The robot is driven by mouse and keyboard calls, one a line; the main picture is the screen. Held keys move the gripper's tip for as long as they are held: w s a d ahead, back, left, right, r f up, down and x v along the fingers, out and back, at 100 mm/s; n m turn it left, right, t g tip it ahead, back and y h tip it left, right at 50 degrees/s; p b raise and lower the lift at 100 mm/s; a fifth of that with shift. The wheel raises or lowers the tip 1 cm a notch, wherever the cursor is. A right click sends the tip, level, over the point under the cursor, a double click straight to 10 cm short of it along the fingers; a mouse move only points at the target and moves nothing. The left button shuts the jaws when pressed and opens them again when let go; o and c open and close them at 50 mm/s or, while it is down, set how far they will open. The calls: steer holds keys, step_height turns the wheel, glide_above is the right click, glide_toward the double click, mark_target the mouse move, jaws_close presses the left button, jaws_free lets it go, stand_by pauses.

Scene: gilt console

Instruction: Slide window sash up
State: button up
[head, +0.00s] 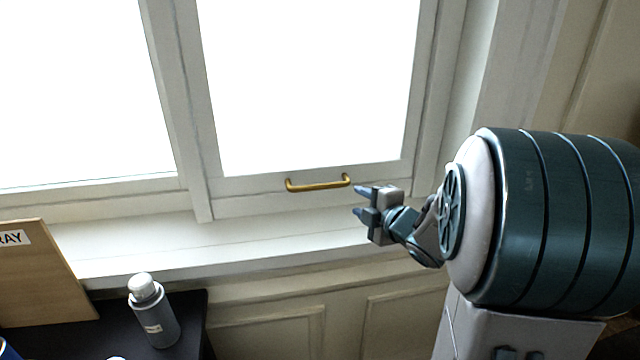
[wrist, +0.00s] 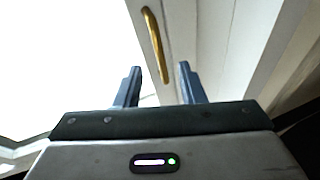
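The window sash (head: 240,186) is a pale framed panel with bright glass, and its bottom rail is close above the sill. A brass bar handle (head: 318,185) is fixed on the bottom rail. My gripper (head: 359,201) is just right of the handle, apart from it, with its fingers pointing left. In the wrist view my gripper (wrist: 158,85) shows two dark blue fingers spread apart with nothing between them. The brass handle (wrist: 155,42) appears beyond the fingertips, between their directions.
A white sill (head: 150,250) runs below the window. A dark table (head: 80,338) at the lower left holds a grey bottle (head: 154,315) and a wooden board (head: 40,280) with a partly visible label. The space in front of the handle is clear.

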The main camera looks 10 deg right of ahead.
mark_target(324, 187)
steer(key=w+a+f+p, duration=0.1)
steer(key=w+a, duration=0.1)
steer(key=w, duration=0.2)
steer(key=w+a+n+y+p, duration=0.1)
steer(key=w+a, duration=0.1)
steer(key=w, duration=0.2)
steer(key=w+a+f+n+y+p, duration=0.1)
steer(key=w+a, duration=0.1)
steer(key=w, duration=0.2)
steer(key=shift+w+a+f, duration=0.15)
steer(key=shift+a+f, duration=0.1)
steer(key=shift+f, duration=0.05)
jaws_close()
